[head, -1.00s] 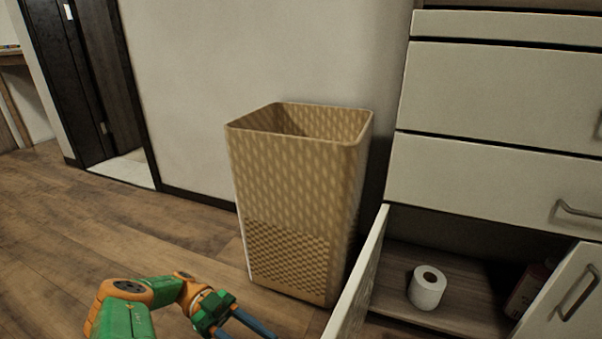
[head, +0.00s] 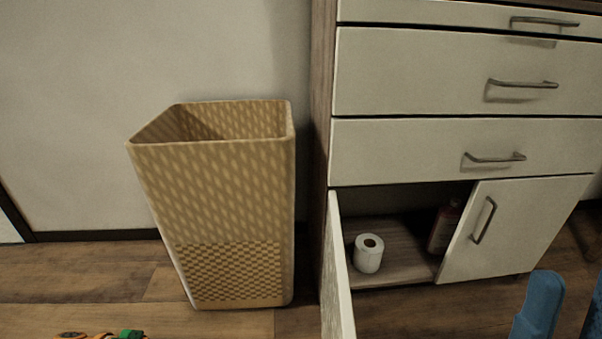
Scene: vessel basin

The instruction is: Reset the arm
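Part of my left arm (head: 100,335) shows as a sliver of orange and green at the bottom left edge; its gripper fingers are out of view. My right gripper (head: 571,300) shows at the bottom right as two blue fingers, spread apart with nothing between them. The right finger is cut off by the picture's edge. The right gripper is in front of the cabinet (head: 430,90), below its right door.
A tall woven tan bin (head: 215,215) stands on the wood floor against the wall. The cabinet's left door (head: 339,275) stands open, its right door (head: 515,225) partly open. Inside are a toilet roll (head: 368,254) and a reddish bottle (head: 444,228).

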